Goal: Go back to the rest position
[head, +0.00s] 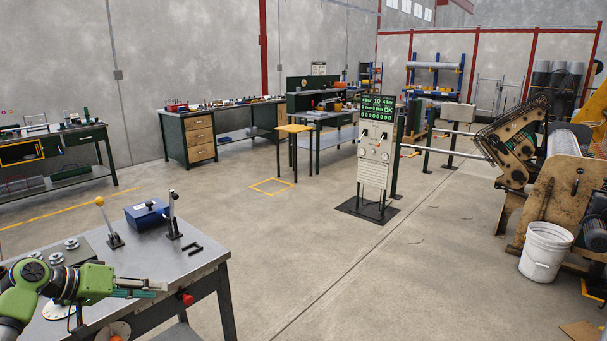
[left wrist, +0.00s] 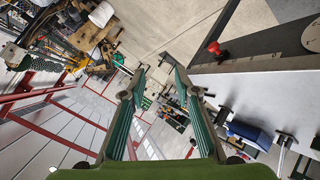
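My left gripper (head: 148,289) reaches in from the lower left in the head view, over the front of the grey metal workbench (head: 150,262). It points to the right and its arm is green. In the left wrist view the two teal-padded fingers (left wrist: 160,78) stand apart with nothing between them. The gripper is open and empty, beside the edge of the bench. My right gripper does not show in either view.
The bench holds a blue box (head: 147,214), a yellow-knobbed lever (head: 107,222) and another lever (head: 172,215). A red button (head: 186,298) sits on its edge. A control post (head: 375,155), a white bucket (head: 545,251) and a large machine stand right. Open floor lies between.

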